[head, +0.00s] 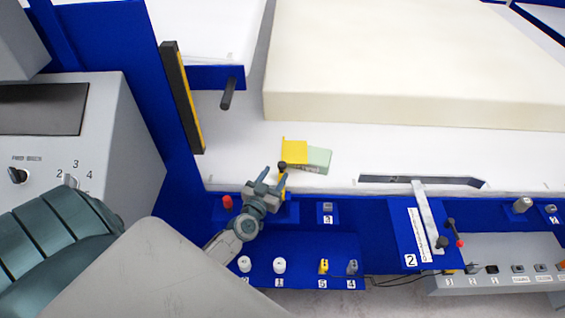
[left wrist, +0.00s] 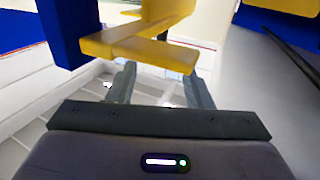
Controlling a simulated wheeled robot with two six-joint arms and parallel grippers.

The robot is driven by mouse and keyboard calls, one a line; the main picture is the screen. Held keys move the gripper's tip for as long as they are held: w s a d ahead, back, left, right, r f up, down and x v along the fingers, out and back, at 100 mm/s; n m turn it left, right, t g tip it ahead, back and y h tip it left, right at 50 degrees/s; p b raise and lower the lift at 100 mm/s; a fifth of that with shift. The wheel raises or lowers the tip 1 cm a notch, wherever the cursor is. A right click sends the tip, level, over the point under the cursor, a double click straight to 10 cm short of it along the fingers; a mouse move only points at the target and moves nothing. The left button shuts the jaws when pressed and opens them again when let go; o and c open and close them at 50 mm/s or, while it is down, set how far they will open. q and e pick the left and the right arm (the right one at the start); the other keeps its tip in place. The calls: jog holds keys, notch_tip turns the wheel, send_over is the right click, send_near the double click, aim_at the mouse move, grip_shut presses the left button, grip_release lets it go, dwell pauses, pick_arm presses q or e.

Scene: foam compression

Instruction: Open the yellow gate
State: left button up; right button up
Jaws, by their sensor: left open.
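The yellow gate shows in the head view as a small yellow plate (head: 294,150) beside a pale green block (head: 318,160), just beyond a dark round knob (head: 282,167). My left gripper (head: 267,179) is open, just in front of the knob, above the blue front panel. In the left wrist view, yellow bars (left wrist: 140,48) cross ahead of the open left fingertips (left wrist: 160,75). I cannot tell whether the fingers touch them. Nothing shows held between the fingers. My right gripper is not in view.
A blue panel (head: 310,248) with switches runs along the front. A red button (head: 227,202) stands left of my gripper. A large cream foam block (head: 410,105) lies on the white table (head: 345,145). A blue post (head: 110,60) and grey control box (head: 115,135) stand left.

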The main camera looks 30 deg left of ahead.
aim_at(280, 167)
pick_arm(q)
jog(key=w, duration=0.3)
jog(key=shift+w+a+f, duration=0.1)
jog(key=shift+w+a, duration=0.2)
jog(key=shift+w, duration=0.05)
jog(key=shift+w+a, duration=0.15)
jog(key=shift+w, duration=0.95)
jog(key=shift+c, duration=0.9)
jog(key=c, duration=0.7)
grip_shut()
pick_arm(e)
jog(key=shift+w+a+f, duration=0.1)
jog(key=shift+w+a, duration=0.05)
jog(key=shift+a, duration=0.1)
